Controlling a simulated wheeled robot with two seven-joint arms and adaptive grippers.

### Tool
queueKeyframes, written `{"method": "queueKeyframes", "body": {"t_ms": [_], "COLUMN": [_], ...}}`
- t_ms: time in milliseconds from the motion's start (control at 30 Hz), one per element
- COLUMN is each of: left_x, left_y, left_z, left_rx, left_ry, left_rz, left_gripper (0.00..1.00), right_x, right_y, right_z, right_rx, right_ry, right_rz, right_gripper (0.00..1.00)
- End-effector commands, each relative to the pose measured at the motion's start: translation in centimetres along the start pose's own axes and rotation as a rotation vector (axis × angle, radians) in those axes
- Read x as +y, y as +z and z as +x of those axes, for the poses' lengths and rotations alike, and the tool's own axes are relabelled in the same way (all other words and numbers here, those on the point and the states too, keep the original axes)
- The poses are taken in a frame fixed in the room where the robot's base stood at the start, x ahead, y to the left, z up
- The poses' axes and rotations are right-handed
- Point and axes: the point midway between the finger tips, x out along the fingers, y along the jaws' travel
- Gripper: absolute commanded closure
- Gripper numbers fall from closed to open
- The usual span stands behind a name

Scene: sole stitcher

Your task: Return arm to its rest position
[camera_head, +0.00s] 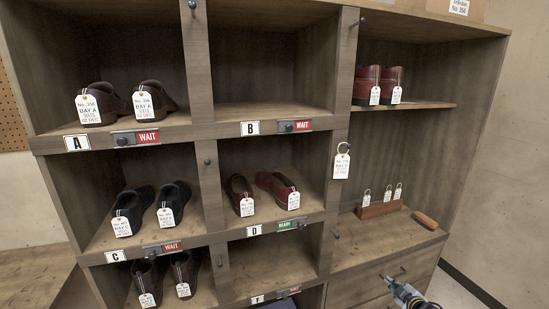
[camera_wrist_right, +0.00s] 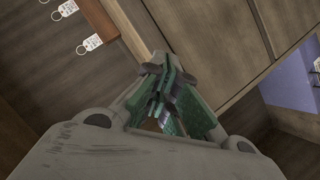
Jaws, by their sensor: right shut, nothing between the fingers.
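My right gripper (camera_head: 393,284) shows at the bottom right of the head view, in front of the wooden drawers below the right-hand shelf. In the right wrist view its fingers (camera_wrist_right: 163,90) are closed together with nothing between them. It hangs apart from the tags and shoes. My left gripper is in neither view.
A wooden shoe shelf (camera_head: 203,85) with labelled bays fills the head view. Several tagged shoes stand in it, including red ones (camera_head: 278,188) in bay D. A tag rack (camera_head: 379,210) and a brown-handled brush (camera_head: 426,221) lie on the right shelf. Wall and floor are clear at right.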

Motion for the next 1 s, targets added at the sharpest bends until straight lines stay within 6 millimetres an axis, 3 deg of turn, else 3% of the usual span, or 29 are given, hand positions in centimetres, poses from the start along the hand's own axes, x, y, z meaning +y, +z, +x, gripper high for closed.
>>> {"method": "queueKeyframes", "body": {"t_ms": [33,200,500,800,1000], "left_x": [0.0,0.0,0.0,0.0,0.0], "left_y": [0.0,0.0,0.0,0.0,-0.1], "left_z": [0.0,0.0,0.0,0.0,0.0], "left_rx": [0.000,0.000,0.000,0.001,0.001], "left_ry": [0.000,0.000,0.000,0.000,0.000], "left_rz": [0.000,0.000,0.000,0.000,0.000], "left_gripper": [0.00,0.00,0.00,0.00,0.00], "right_x": [-0.9,-4.3,-12.8,-23.2,-30.7], "right_y": [2.3,9.4,20.0,27.6,30.9], "right_z": [0.1,-0.3,-3.2,-8.3,-12.6], "right_rx": [-0.045,-0.183,-0.393,-0.565,-0.658], "right_ry": [-0.004,-0.019,-0.074,-0.151,-0.211], "right_rz": [0.019,0.073,0.166,0.254,0.312], "right_gripper": [1.00,1.00,1.00,1.00,1.00]}}
